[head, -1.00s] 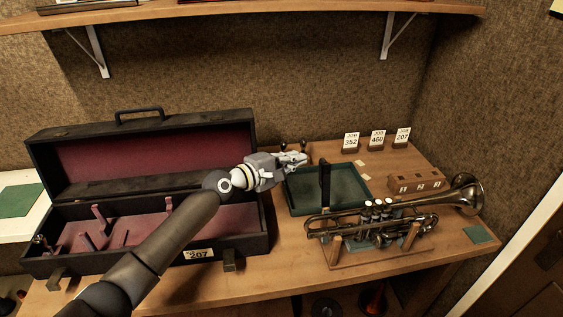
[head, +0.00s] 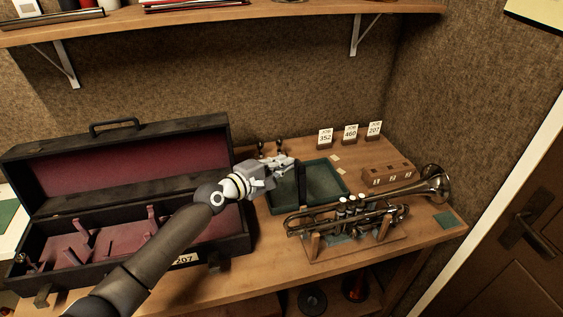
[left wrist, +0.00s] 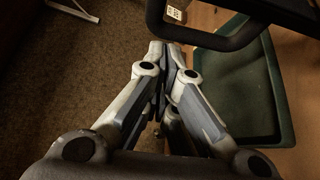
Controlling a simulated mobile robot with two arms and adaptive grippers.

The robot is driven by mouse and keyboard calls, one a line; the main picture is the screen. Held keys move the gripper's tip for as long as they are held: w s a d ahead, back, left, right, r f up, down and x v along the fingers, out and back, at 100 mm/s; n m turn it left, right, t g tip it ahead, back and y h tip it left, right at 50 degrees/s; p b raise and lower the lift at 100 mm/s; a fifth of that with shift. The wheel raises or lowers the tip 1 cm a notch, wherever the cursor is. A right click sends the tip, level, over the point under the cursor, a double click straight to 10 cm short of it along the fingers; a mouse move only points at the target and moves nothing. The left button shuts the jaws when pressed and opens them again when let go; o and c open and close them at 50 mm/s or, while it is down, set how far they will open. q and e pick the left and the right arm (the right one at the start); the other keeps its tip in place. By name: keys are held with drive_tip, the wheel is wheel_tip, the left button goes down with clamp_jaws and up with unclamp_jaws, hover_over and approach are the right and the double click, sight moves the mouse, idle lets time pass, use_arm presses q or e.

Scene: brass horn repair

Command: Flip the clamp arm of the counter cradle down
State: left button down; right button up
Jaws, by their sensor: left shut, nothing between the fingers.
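The counter cradle (head: 314,246) is a wooden stand on the counter, with a silver trumpet (head: 432,190) lying across it. Its black clamp arm (head: 301,181) stands upright behind the trumpet. My left gripper (head: 291,163) is shut and empty, with its fingertips close to the upper end of the clamp arm at its left. I cannot tell whether they touch. In the left wrist view a dark curved bar (left wrist: 205,38), probably part of the clamp arm, lies just beyond the closed fingertips (left wrist: 170,48). My right gripper is out of view.
An open black case (head: 120,200) with a red lining stands at the left. A green tray (head: 330,182) lies behind the trumpet. Number cards (head: 350,132) and a wooden block (head: 388,174) stand at the back right. A shelf (head: 220,22) hangs above.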

use_arm(q)
drive_tip(key=shift+s+r+m+b, duration=0.25)
drive_tip(key=shift+m+b, duration=0.15)
drive_tip(key=shift+b, duration=0.05)
